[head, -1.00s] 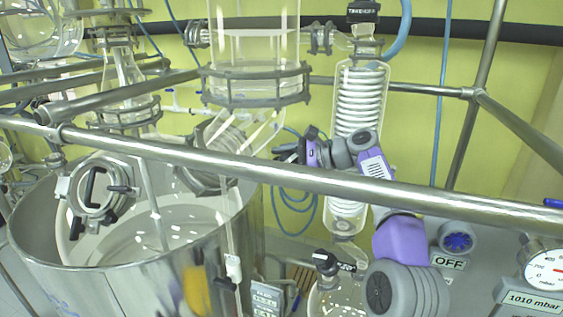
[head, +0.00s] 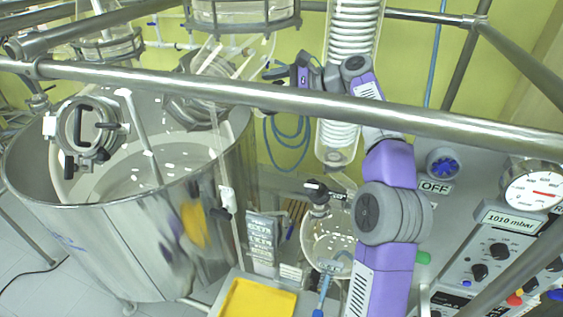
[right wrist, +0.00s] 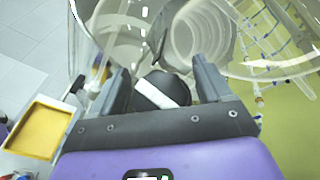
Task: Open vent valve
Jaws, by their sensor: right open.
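I cannot tell for certain which part is the vent valve. In the right wrist view a black rounded knob with a white stripe (right wrist: 164,90) sits between the fingers of my right gripper (right wrist: 162,82), beside clear glassware. The fingers are open, one on each side of the knob, and I cannot tell whether they touch it. In the head view my right gripper (head: 280,73) is small and dark behind the steel rail, near the reactor's glass. Another black valve knob (head: 317,191) sits on the glass flask (head: 322,243) lower down. My left gripper is not in view.
A steel rail (head: 230,93) crosses in front of my purple right arm. A steel vessel (head: 110,245) stands at left and a glass coil condenser (head: 351,40) behind the arm. A yellow tray (head: 258,300) lies below. A control panel with a gauge (head: 540,192) is at right.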

